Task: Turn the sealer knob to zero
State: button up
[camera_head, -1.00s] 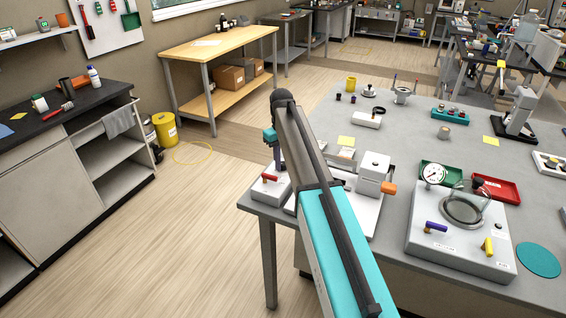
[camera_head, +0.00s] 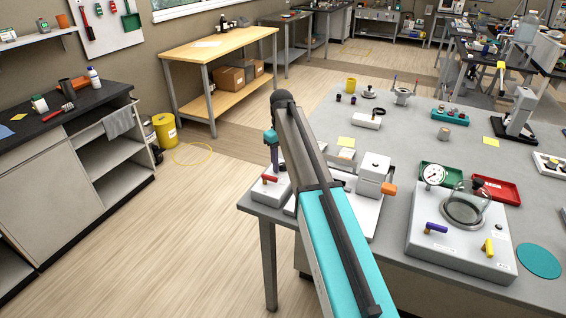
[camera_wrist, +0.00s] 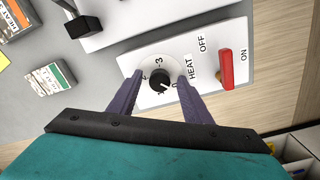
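The sealer's control face (camera_wrist: 240,60) is pale and marked HEAT, OFF and ON. Its black round knob (camera_wrist: 158,80) sits on a white numbered dial (camera_wrist: 172,64). A pale mark on the knob seems to point down and right, but the small numbers are hard to read. My gripper (camera_wrist: 160,76) is open, with one purple finger on each side of the knob; I cannot tell whether they touch it. A red lever (camera_wrist: 226,70) stands right of the dial. In the head view, the sealer (camera_head: 366,214) is partly hidden by my arm, and the knob is hidden.
A vacuum-chamber unit (camera_head: 428,258) with a gauge stands farther right on the grey bench (camera_head: 420,150). Green and red trays (camera_head: 500,190) lie behind it. The wrist view shows a small labelled green-and-white box (camera_wrist: 50,78) left of the sealer. Open floor lies left of the bench.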

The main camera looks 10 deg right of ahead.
aim_at(282, 165)
jog(key=shift+r, duration=0.1)
notch_tip(282, 165, up, 14)
jog(key=b, duration=0.3)
jog(key=shift+a+f+b, duration=0.2)
jog(key=shift+b, duration=0.15)
dwell(0.3)
jog(key=shift+s+f, duration=0.1)
jog(key=shift+s, duration=0.05)
